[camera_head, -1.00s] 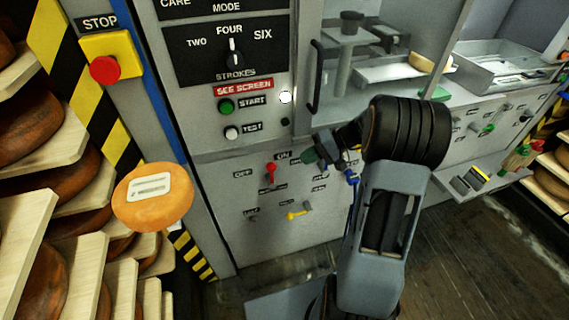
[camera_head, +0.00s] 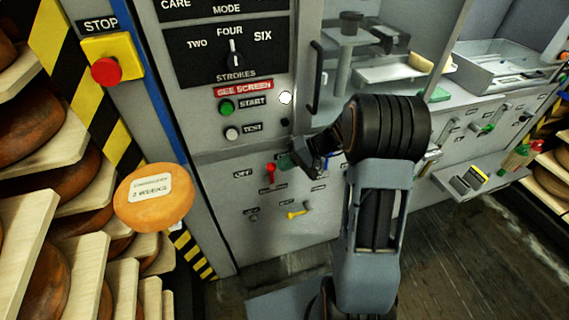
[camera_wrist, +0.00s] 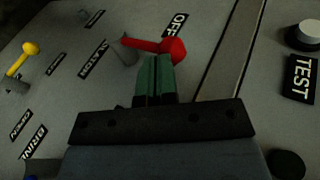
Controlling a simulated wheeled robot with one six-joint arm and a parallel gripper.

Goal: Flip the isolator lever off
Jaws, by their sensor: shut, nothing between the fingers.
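The red lever (camera_head: 270,171) is on the lower grey panel of the machine, with its knob upward and the OFF label (camera_head: 243,174) to its left. In the wrist view the red lever (camera_wrist: 172,49) lies just beyond my fingertips, its knob close to the OFF label (camera_wrist: 175,26). My gripper (camera_head: 286,162) is shut and empty, just right of the lever's knob. In the wrist view the green fingers of my gripper (camera_wrist: 155,65) overlap the knob's near side; I cannot tell whether they touch it. The ON label is hidden behind my gripper.
A yellow lever (camera_head: 297,213) sits below on the same panel. The green START button (camera_head: 226,107) and white TEST button (camera_head: 232,133) are above. A black handle (camera_head: 317,78) stands up at the right. Shelves with cheese wheels (camera_head: 152,196) are at the left.

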